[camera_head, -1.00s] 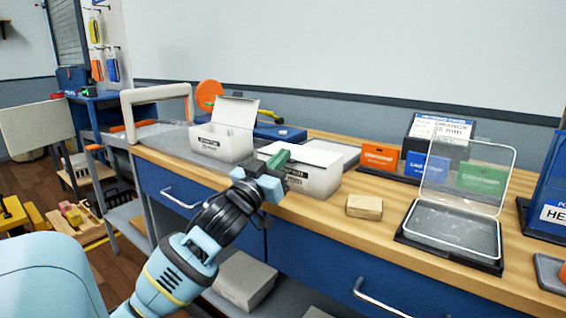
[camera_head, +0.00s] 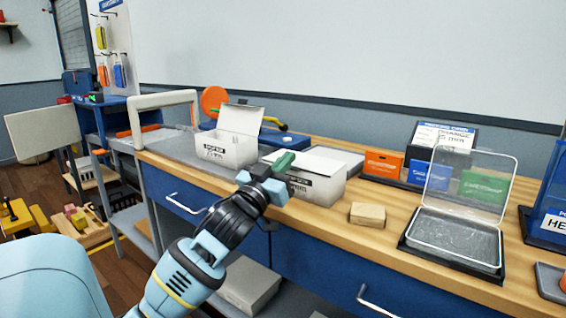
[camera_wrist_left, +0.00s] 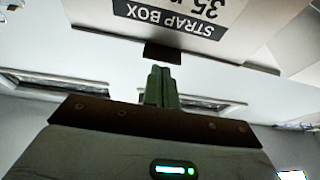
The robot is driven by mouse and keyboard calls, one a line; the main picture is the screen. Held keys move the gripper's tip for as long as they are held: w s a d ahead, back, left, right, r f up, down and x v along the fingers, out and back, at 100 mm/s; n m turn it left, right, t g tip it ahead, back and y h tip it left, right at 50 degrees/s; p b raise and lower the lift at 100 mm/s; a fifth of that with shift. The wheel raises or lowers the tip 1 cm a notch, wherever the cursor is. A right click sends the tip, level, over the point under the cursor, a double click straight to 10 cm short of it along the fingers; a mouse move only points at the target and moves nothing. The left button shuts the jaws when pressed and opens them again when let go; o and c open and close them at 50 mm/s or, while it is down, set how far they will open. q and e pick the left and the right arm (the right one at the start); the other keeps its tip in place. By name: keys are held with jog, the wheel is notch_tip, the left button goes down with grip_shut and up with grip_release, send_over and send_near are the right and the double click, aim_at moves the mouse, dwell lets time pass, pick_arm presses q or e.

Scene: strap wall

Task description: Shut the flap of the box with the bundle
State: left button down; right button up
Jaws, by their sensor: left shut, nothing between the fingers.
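Two white strap boxes stand on the wooden bench. The left box (camera_head: 228,151) has its flap (camera_head: 242,119) raised at the back. The right box (camera_head: 318,187) has its flap (camera_head: 312,162) lying low across its top; I cannot tell whether it is fully down. My right gripper is not in view.
A small tan block (camera_head: 368,214) and an open clear-lidded case (camera_head: 455,238) are on the bench to the right. Orange, blue and green cards stand behind. A grey-white frame handle (camera_head: 162,98) rises at the left. Bare bench (camera_head: 335,232) lies around the block.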

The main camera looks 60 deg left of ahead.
pick_arm(q)
jog(key=s+d+p, duration=0.1)
jog(key=s+d, duration=0.2)
jog(key=s, duration=0.6)
jog(key=shift+f+p, duration=0.4)
jog(key=shift+d+f, duration=0.1)
jog(key=shift+d, duration=0.05)
